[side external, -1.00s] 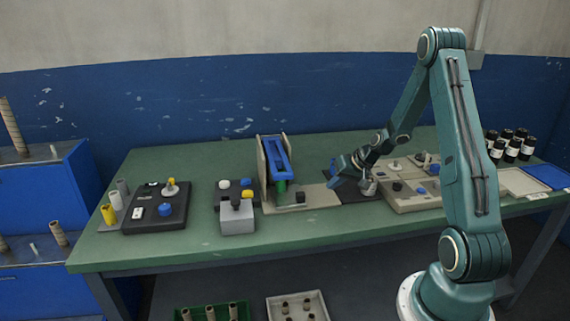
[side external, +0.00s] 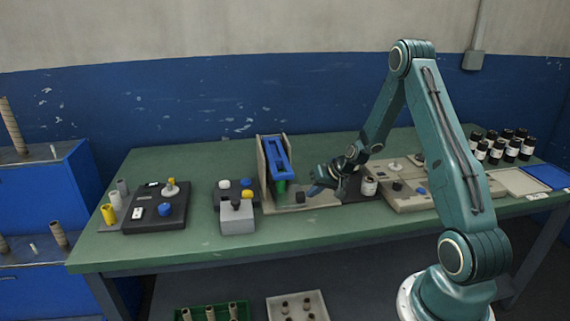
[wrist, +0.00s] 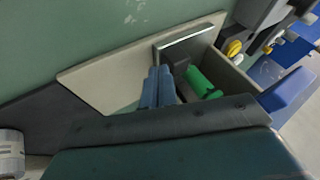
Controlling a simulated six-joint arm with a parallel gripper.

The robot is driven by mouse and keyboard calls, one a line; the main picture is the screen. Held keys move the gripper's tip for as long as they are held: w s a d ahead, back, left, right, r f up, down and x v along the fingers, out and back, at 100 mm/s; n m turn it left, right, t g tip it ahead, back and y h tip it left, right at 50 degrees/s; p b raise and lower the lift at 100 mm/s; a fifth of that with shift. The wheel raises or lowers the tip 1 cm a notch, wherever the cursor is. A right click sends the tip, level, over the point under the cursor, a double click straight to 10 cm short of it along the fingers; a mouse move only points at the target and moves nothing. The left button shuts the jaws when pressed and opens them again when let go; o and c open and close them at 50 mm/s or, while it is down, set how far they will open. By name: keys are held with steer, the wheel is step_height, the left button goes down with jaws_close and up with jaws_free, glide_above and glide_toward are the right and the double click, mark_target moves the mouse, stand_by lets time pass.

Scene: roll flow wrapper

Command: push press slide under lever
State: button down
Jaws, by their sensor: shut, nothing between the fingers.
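The press stands mid-bench, with pale upright side walls (side external: 262,165) and a blue lever (side external: 278,157) tilted between them; the lever also shows in the wrist view (wrist: 287,93). A green part (side external: 282,187) sits under the lever, also in the wrist view (wrist: 197,81). The slide's dark knob (side external: 300,197) is on the pale base plate (side external: 322,197), just in front of the green part. My gripper (side external: 312,190) is shut and empty, low over the plate to the right of the knob. In the wrist view its fingertips (wrist: 159,72) are close beside the dark block; contact cannot be told.
A labelled canister (side external: 370,186) stands on a dark mat right of the base plate. A grey box with knobs (side external: 237,217) is left of the press, and a black panel (side external: 157,210) farther left. The bench front is clear.

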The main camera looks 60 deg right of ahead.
steer(key=shift+w+a, duration=0.95)
steer(key=shift+a, duration=0.1)
steer(key=shift+d, duration=0.15)
steer(key=shift+s+d, duration=0.35)
steer(key=shift+d, duration=0.05)
steer(key=s+d, duration=0.3)
steer(key=shift+s+r, duration=0.2)
steer(key=shift+r, duration=0.15)
steer(key=v, duration=0.9)
steer(key=shift+a+r, duration=0.15)
